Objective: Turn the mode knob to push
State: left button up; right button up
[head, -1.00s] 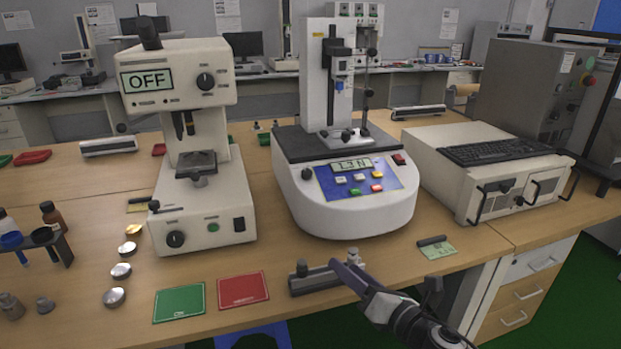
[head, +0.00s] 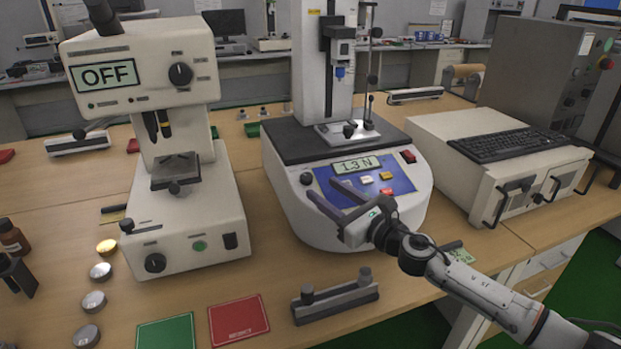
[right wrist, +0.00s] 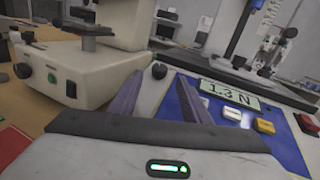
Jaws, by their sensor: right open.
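The force tester (head: 285,215) has a blue panel (head: 405,181) with a display reading 1.3 N and several coloured buttons. A small black knob (head: 306,178), which looks like the mode knob, is at the panel's left edge; its setting is too small to read. My right gripper (head: 321,187) is open and empty, with its two purple fingers over the panel's front, pointing towards the knob. In the right wrist view the knob (right wrist: 159,70) shows between and just beyond the fingertips (right wrist: 160,80); they look apart from it. My left gripper is not in view.
A white hardness tester (head: 190,215) showing OFF stands to the left. A grey bar fixture (head: 335,302), a red card (head: 238,319) and a green card (head: 165,334) lie in front. A beige case with a keyboard (head: 513,146) stands right.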

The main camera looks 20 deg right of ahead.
aim_at(310, 181)
jog(key=x, duration=0.6)
jog(key=shift+w+f, duration=0.1)
jog(key=shift+w, duration=0.05)
jog(key=c, duration=1)
